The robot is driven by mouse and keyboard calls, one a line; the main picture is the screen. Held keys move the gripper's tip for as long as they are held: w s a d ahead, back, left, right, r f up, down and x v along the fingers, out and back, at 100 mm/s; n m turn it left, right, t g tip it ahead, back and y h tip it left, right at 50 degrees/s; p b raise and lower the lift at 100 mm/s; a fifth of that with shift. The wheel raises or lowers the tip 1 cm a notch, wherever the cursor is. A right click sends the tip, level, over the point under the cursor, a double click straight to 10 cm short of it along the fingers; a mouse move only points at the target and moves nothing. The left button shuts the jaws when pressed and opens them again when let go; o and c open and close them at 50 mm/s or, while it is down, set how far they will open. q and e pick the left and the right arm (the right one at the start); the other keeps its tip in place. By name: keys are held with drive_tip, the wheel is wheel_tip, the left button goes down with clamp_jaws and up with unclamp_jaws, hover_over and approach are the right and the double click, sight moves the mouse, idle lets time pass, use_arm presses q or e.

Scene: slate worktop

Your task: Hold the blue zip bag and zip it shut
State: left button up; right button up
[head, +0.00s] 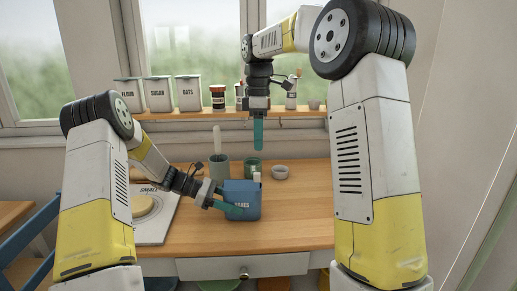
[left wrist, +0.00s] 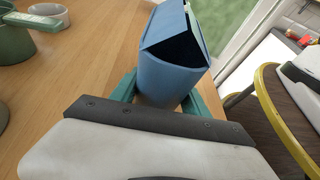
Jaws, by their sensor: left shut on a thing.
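The blue zip bag (head: 246,195) stands upright on the wooden table, with a partly hidden printed label on its front. In the left wrist view the bag (left wrist: 168,82) shows a dark, gaping opening at its top. A small white piece (head: 257,177) shows at its upper right edge in the head view. My left gripper (head: 228,203) is shut on the bag from the left, with its teal fingers (left wrist: 163,95) on either side of it. My right gripper (head: 258,133) hangs above and behind the bag, pointing down and apart from it. Its fingers overlap, so their gap is hidden.
A grey-green pot (head: 219,168), a dark green cup (head: 252,166) and a small grey bowl (head: 280,172) stand behind the bag. A white board (head: 152,232) with a round yellow item lies left. A shelf (head: 300,112) holds canisters and jars. The table right of the bag is clear.

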use_arm(q)
drive_tip(key=shift+f, duration=0.1)
drive_tip(key=o, duration=1.4)
